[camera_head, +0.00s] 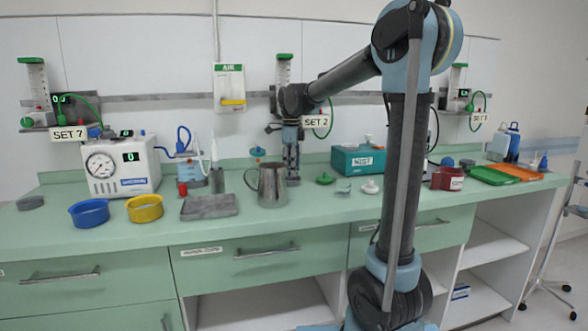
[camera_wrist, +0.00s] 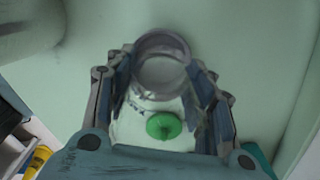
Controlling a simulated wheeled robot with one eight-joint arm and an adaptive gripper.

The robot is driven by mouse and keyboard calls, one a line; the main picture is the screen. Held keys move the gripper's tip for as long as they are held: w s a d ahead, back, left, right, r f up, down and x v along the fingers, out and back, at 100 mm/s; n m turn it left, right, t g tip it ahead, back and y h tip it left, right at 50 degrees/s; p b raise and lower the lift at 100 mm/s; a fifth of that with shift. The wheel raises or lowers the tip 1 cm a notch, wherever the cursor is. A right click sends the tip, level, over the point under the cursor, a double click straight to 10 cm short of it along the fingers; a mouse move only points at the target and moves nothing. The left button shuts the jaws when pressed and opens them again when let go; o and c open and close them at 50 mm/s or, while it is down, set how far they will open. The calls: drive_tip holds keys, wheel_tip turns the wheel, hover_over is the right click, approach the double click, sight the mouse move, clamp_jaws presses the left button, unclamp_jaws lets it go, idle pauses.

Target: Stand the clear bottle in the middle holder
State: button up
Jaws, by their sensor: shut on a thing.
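My gripper (camera_head: 292,165) points down over the counter, behind the metal jug, in the head view. In the wrist view my gripper (camera_wrist: 160,88) is shut on a see-through round thing, which I take for the clear bottle (camera_wrist: 162,65); its ring-like rim shows between the fingers. A green round piece (camera_wrist: 163,126) shows nearer the palm; I cannot tell whether it belongs to the bottle. The bottle is not clear in the head view. The middle wall set (camera_head: 284,68), beside the SET 2 label, is partly hidden by my arm, and its holder cannot be made out.
A metal jug (camera_head: 272,185) stands just in front of my gripper. A grey tray (camera_head: 209,206), a yellow bowl (camera_head: 145,208) and a blue bowl (camera_head: 89,213) lie left. A green lid (camera_head: 325,179) and a teal box (camera_head: 357,160) are right. Other sets hang at the left (camera_head: 36,90) and right (camera_head: 457,85).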

drive_tip(key=shift+f, duration=0.85)
idle(0.8)
drive_tip(key=shift+s+f, duration=0.2)
drive_tip(key=shift+f, duration=0.15)
drive_tip(key=shift+s+f, duration=0.1)
drive_tip(key=shift+s, duration=0.15)
clamp_jaws()
idle(0.4)
drive_tip(key=o, duration=1.3)
unclamp_jaws()
drive_tip(key=shift+a, duration=0.1)
drive_tip(key=shift+w+f, duration=0.7)
drive_tip(key=shift+w, duration=0.25)
drive_tip(key=shift+s+r, duration=0.45)
drive_tip(key=shift+r, duration=0.05)
drive_tip(key=shift+r, duration=0.1)
